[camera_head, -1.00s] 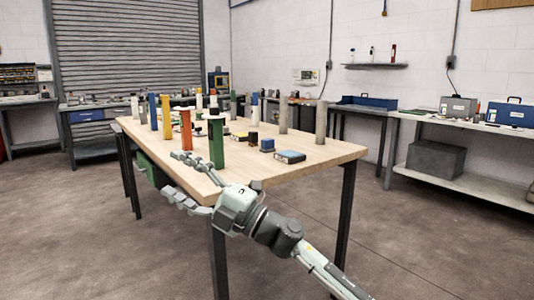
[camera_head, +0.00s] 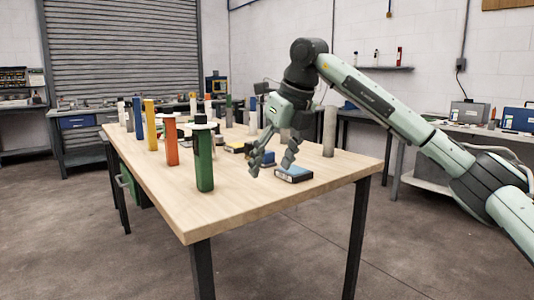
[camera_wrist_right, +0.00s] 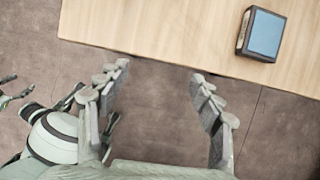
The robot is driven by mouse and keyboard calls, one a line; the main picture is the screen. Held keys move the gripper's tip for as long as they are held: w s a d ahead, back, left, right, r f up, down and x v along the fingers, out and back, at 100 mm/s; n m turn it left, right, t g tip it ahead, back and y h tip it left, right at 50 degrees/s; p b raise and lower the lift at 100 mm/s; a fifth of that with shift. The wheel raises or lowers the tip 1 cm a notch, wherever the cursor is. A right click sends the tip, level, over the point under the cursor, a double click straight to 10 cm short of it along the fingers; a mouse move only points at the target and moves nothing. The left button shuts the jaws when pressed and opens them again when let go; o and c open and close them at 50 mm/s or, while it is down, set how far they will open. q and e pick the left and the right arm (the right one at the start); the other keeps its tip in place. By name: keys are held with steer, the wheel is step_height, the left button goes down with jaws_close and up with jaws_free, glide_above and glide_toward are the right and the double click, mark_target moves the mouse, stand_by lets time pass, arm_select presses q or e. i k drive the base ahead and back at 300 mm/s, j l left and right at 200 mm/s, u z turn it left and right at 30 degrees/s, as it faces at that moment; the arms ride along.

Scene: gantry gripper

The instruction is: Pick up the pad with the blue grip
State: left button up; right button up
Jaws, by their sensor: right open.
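The pad with the blue grip (camera_head: 293,174) is a small dark block with a light blue top. It lies flat on the wooden table (camera_head: 240,205) near the right front edge. It also shows at the upper right of the right wrist view (camera_wrist_right: 262,33). My right gripper (camera_head: 273,160) is open and empty, with its fingers pointing down, above and left of the pad in the head view. In the right wrist view its fingers (camera_wrist_right: 160,76) are apart, with floor behind them. Pale green robot parts at that view's lower left may include my left gripper; its jaws are unclear.
A green post (camera_head: 204,165), an orange post (camera_head: 171,142) and a yellow post (camera_head: 150,125) stand on the table's left. The table's front is clear.

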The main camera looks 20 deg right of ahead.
mark_target(269, 159)
steer(key=i+l, duration=0.2)
steer(key=i, duration=0.25)
steer(key=i+l, duration=0.2)
steer(key=i, duration=0.25)
